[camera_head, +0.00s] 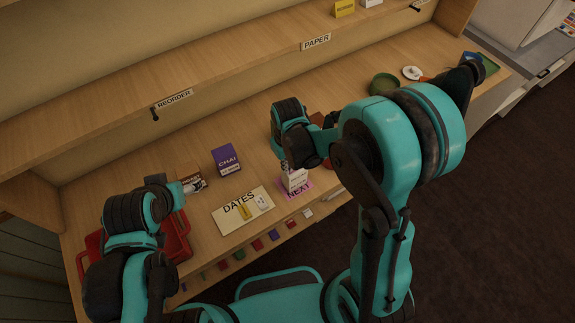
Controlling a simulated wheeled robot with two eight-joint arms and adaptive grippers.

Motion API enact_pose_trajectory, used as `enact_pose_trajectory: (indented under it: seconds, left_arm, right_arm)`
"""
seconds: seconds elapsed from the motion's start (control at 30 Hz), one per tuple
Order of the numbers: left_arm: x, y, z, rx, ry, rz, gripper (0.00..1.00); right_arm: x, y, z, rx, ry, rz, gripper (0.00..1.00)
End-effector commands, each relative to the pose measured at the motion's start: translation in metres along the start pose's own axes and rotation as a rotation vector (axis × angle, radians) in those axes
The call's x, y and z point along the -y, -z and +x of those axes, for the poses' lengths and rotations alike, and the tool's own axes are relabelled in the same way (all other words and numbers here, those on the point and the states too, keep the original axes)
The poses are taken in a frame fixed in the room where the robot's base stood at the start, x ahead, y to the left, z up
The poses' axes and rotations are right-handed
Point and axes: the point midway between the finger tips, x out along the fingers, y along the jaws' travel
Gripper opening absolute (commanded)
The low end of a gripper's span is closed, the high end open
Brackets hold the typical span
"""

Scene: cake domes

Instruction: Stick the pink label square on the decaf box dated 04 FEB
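A small white box (295,178) stands on a pink patch marked NEXT (306,191); its print is too small to read. My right gripper (285,163) points down right beside and above this box, its fingertips mostly hidden by its own body. A brown box (190,177) with a pale lower part stands at the left, its date unreadable. My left gripper (178,188) is close beside it; whether they touch is unclear. No box can be read as decaf or 04 FEB. I cannot make out a separate pink label square.
A purple CHAI box (227,159) stands behind a cream DATES card (235,214) with small yellow and white pieces on it. A red tray (178,236) is under my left arm. Shelves marked REORDER and PAPER run behind.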

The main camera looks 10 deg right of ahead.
Motion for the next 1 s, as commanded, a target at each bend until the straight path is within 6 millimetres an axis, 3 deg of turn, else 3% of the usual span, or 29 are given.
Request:
enact_pose_trajectory:
  seconds: [0.03, 0.13, 0.53, 1.0]
  left_arm:
    - [0.0, 0.0, 0.0, 0.0, 0.0, 0.0, 0.65]
    - [0.0, 0.0, 0.0, 0.0, 0.0, 0.0, 0.65]
    - [0.0, 0.0, 0.0, 0.0, 0.0, 0.0, 0.65]
    - [0.0, 0.0, 0.0, 0.0, 0.0, 0.0, 0.65]
  right_arm:
    - [0.0, 0.0, 0.0, 0.0, 0.0, 0.0, 0.05]
    - [0.0, 0.0, 0.0, 0.0, 0.0, 0.0, 0.29]
    - [0.0, 0.0, -0.006, 0.0, 0.0, 0.0, 0.29]
    - [0.0, -0.001, -0.097, 0.0, 0.0, 0.0, 0.29]
